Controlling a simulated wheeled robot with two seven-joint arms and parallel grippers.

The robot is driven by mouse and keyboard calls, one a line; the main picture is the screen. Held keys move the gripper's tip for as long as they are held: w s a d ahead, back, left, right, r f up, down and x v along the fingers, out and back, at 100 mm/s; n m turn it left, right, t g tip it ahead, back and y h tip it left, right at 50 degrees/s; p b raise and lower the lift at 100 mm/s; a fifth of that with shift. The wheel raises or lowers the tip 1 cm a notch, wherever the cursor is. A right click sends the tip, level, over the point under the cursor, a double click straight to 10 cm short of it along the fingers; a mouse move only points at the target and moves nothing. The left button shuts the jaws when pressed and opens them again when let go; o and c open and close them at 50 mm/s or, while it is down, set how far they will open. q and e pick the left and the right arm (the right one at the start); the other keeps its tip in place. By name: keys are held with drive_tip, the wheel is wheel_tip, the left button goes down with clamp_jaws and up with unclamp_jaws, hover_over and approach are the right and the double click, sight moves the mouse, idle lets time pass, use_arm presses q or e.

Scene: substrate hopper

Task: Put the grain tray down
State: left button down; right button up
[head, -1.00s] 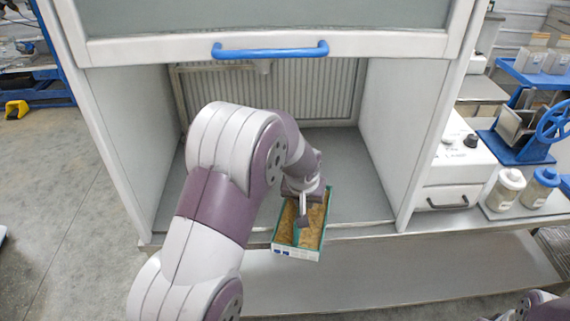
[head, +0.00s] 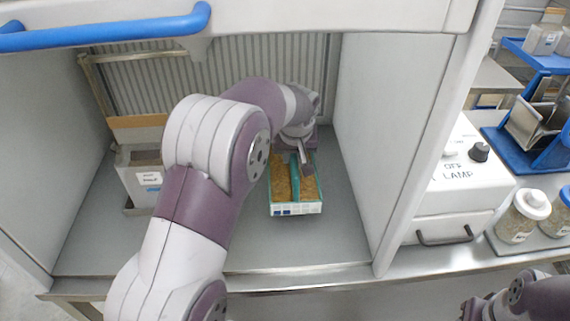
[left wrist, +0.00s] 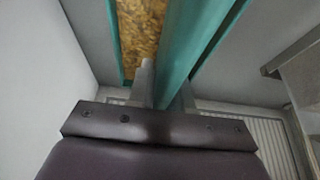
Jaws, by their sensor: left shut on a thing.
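The grain tray (head: 297,209) is a teal box with a pale labelled front wall and brown grain on both sides of a central divider. It is inside the hood, right of centre over the grey floor. I cannot tell whether its base touches the floor. My left gripper (head: 305,168) reaches in from above and is shut on the divider. In the left wrist view, the fingers (left wrist: 163,88) straddle the teal divider (left wrist: 190,45), with grain beside it. Part of my right arm shows at the bottom right of the head view; its jaws cannot be made out.
A labelled grey box (head: 143,182) stands at the hood's left, partly behind my arm. The hood's right wall (head: 385,130) is close to the tray. The raised sash with its blue handle (head: 100,32) hangs above. Bare floor (head: 345,235) lies in front of the tray.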

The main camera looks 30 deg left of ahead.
use_arm(q)
drive_tip(key=shift+f, duration=1.45)
drive_tip(key=shift+f, duration=0.2)
drive_tip(key=c, duration=1)
unclamp_jaws()
drive_tip(key=shift+c, duration=0.2)
